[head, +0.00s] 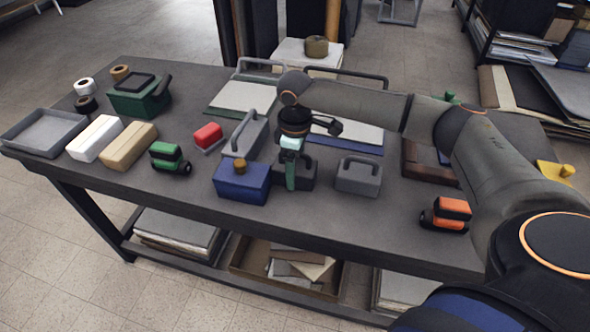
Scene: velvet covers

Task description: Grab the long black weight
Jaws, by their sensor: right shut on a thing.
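The black weight (307,178) is a dark block with a handle on top, standing on the dark table between a blue box and a grey weight. My right gripper (290,180) comes down over it from above, its green fingers shut on the black weight. The fingers hide part of its handle and front, and I cannot tell whether it is lifted. My left gripper is not in view.
Close to the left is the blue box with a tan knob (240,183); close to the right is a grey handled weight (358,176). Behind stand a longer grey weight (246,135) and flat boards. An orange sander-like tool (447,213) is farther right. The front table edge is clear.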

